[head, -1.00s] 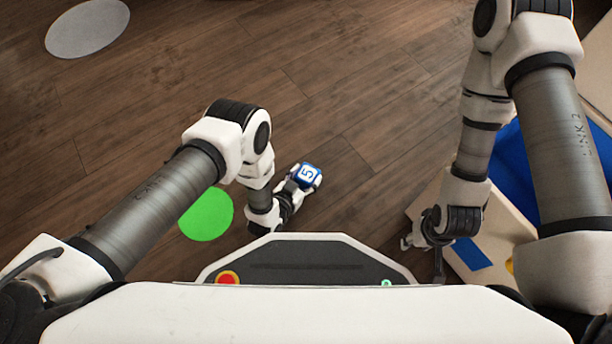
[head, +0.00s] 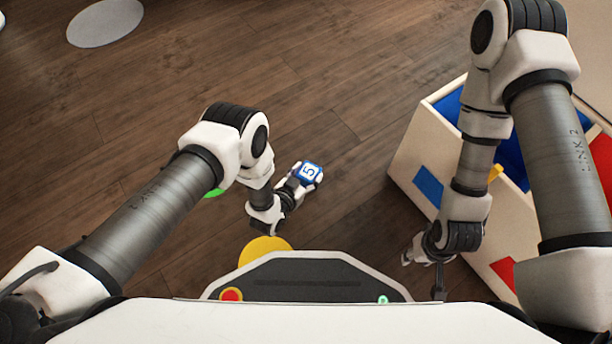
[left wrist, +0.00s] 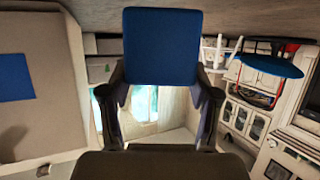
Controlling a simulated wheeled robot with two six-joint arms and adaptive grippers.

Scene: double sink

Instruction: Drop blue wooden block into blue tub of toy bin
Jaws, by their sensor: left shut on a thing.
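The blue wooden block (head: 308,173) has a white face with a blue 5 on top. My left gripper (head: 300,183) is shut on it and holds it over the brown floor, left of the toy bin. In the left wrist view the block (left wrist: 162,46) fills the upper middle between the two fingers (left wrist: 161,95). The toy bin (head: 410,150) is a cream box at the right, with a blue patch on its side. Its blue tub (head: 449,105) shows partly behind my right arm. My right gripper (head: 412,255) hangs low beside the bin; its fingers are too small to read.
A yellow floor disc (head: 265,250) lies in front of my base, and a green disc (head: 213,192) is mostly hidden by my left arm. A grey disc (head: 105,22) lies far left. Bare floor lies between the block and the bin.

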